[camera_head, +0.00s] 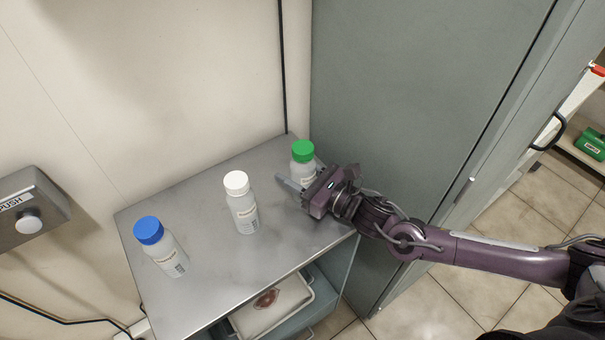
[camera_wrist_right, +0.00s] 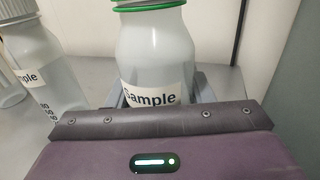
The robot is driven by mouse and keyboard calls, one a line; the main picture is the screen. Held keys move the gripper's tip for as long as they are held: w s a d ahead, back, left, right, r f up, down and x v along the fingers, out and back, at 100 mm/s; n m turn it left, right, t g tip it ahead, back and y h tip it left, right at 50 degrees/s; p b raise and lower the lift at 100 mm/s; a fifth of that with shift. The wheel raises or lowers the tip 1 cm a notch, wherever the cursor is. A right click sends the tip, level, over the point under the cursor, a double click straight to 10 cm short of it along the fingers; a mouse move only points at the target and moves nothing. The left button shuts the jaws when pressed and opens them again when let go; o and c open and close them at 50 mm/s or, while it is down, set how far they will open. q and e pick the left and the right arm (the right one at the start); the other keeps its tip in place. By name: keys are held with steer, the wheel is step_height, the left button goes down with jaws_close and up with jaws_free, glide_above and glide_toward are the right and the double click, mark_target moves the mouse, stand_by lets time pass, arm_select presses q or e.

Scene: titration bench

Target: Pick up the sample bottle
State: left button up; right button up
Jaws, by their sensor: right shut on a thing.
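Three white bottles stand upright on a steel-topped cart (camera_head: 208,290). The green-capped bottle (camera_head: 302,168) is at the right, the white-capped bottle (camera_head: 241,205) in the middle and the blue-capped bottle (camera_head: 160,246) at the left. My right gripper (camera_head: 298,185) is shut on the green-capped bottle, with a finger on each side of its body. In the right wrist view this bottle (camera_wrist_right: 150,60) carries a "Sample" label, and the gripper body hides its lower part. Another labelled bottle (camera_wrist_right: 42,70) stands to its left there. My left gripper is not in view.
A tall grey cabinet (camera_head: 400,110) stands close behind and right of the cart. A wall box with a push button (camera_head: 30,222) is at the far left. A tray (camera_head: 270,305) lies on the cart's lower level. The cart's front top is clear.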

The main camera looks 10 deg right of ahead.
step_height(320, 180, up, 20)
stand_by(0.7)
steer(key=o, duration=0.4)
steer(key=shift+c, duration=0.2)
steer(key=c, duration=0.6)
steer(key=shift+o, duration=0.2)
steer(key=shift+a, duration=0.1)
